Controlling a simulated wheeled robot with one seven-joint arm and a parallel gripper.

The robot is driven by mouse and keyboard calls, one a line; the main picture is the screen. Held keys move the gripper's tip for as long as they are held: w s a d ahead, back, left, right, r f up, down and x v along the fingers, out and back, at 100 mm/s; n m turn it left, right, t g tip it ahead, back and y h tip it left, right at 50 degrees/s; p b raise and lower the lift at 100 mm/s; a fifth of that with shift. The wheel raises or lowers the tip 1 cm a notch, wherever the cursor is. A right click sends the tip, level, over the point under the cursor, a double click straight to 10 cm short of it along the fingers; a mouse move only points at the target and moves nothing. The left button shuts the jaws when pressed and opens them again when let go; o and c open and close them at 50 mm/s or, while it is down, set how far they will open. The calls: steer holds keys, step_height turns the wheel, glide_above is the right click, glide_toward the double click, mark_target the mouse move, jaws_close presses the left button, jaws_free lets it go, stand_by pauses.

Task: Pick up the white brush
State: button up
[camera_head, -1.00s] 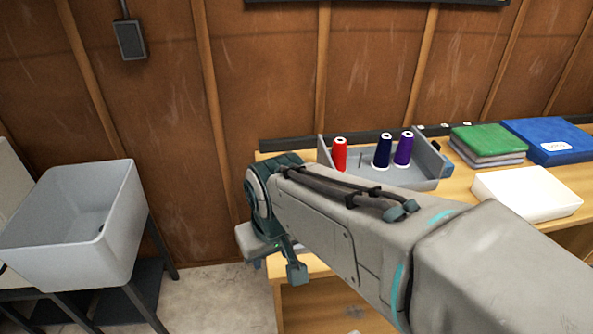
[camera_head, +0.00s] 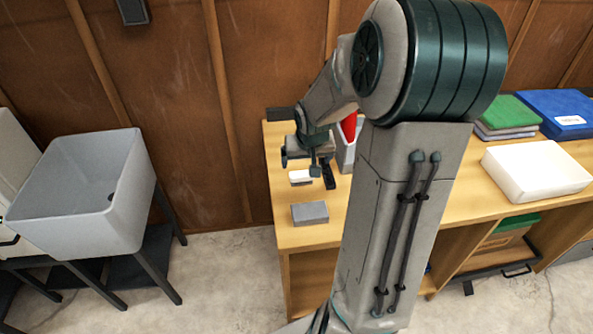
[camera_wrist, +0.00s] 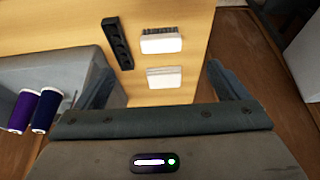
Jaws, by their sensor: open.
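The white brush (camera_wrist: 161,43) lies on the wooden bench top, its dark bristles along one long side. It also shows as a small white piece (camera_head: 300,175) beside my gripper in the head view. My gripper (camera_head: 310,163) hangs over the left end of the bench, close to the brush. In the wrist view my gripper (camera_wrist: 163,85) has its two fingers wide apart with nothing between them. The brush appears beyond the fingertips, between their lines, and my gripper does not touch it visibly.
A pale block (camera_wrist: 164,78) lies beside the brush, nearer the gripper. A black slotted strip (camera_wrist: 117,43) lies alongside. A grey block (camera_head: 310,213) sits toward the front. A grey tray (camera_wrist: 50,75) with thread spools and a white box (camera_head: 535,172) are on the bench.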

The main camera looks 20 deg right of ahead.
mark_target(302, 173)
steer(key=b+x, duration=0.2)
steer(key=x, duration=0.6)
steer(key=shift+w+f, duration=0.15)
steer(key=shift+w+d+r+b+x, duration=0.1)
steer(key=shift+w+b+x, duration=0.1)
steer(key=shift+x, duration=0.75)
steer(key=shift+w+d+r+b+x, duration=0.1)
steer(key=shift+w+b+x, duration=0.05)
steer(key=shift+x, duration=0.8)
steer(key=shift+w+r+b+x, duration=0.1)
steer(key=shift+w+b+x, duration=0.1)
steer(key=shift+x, duration=0.75)
steer(key=c, duration=1.1)
